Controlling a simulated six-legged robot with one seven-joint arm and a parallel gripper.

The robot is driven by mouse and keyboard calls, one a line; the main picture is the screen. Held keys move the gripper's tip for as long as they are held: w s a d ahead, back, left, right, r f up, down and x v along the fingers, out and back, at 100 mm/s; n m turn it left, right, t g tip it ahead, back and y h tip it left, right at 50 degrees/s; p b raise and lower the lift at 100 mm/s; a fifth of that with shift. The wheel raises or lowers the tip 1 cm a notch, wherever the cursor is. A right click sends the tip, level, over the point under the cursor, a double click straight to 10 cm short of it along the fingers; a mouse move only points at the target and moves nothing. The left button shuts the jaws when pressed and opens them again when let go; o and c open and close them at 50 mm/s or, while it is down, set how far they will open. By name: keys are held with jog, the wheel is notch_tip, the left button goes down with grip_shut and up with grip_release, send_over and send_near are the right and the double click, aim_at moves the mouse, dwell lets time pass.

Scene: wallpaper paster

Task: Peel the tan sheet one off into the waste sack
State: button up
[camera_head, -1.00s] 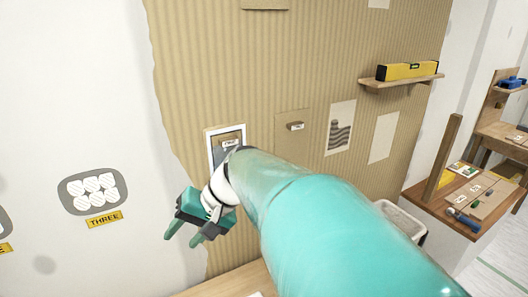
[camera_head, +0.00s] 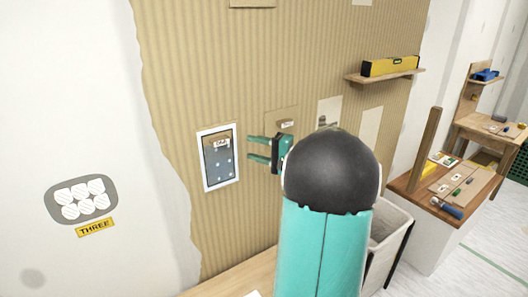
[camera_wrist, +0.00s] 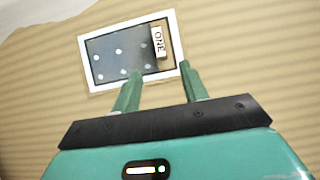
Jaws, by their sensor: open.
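The piece labelled ONE (camera_wrist: 158,42) has a small tan tab at one end of a white-framed, blue-grey dotted panel (camera_wrist: 110,55) on the corrugated tan wall. In the head view this framed panel (camera_head: 218,168) hangs left of my gripper (camera_head: 250,148). My gripper is open and empty, its fingers pointing left toward the panel's right edge. In the wrist view the fingertips (camera_wrist: 161,70) lie near the frame's edge, just below the label. I cannot tell the gap in depth. The pale, dark-rimmed sack (camera_head: 395,225) stands at lower right, partly hidden by my arm.
Another labelled tan sheet (camera_head: 282,117) is partly behind my gripper, with more sheets further right. A shelf (camera_head: 385,76) carries a yellow level (camera_head: 390,66). A wooden bench (camera_head: 235,280) runs below the wall. A workbench with tools (camera_head: 455,185) stands at right.

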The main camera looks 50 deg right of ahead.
aim_at(225, 142)
jog(key=x, duration=1)
jog(key=shift+w+a, duration=0.1)
jog(key=shift+w, duration=0.05)
grip_shut()
jog(key=shift+s+a, duration=0.25)
jog(key=shift+s, duration=0.65)
jog(key=shift+s+a, duration=0.25)
jog(key=shift+s, duration=0.65)
jog(key=shift+s+a, duration=0.15)
jog(key=shift+s, duration=0.45)
jog(key=shift+s, duration=0.15)
jog(key=s+a, duration=0.2)
jog(key=s, duration=0.4)
jog(key=shift+s, duration=0.3)
